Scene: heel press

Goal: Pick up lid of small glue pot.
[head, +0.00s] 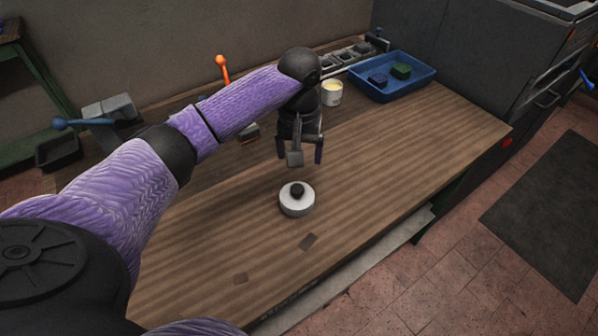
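A low white round piece with a black knob (297,203) stands upright on the wooden bench. The knob looks like a lid's handle; I cannot tell whether this is a lid alone or a lid on a low pot. My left gripper (299,157) points down just behind and above the knob, apart from it. Its two fingers are spread, with nothing seen between them. A white pot with pale yellow contents (332,95) stands open farther back. My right gripper is out of view.
A blue tray (425,82) with a dark blue and a green block stands at the back right. An orange-knobbed lever (222,68) rises behind my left arm. Dark flat patches (308,242) mark the bench front. The bench right of the knobbed piece is clear.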

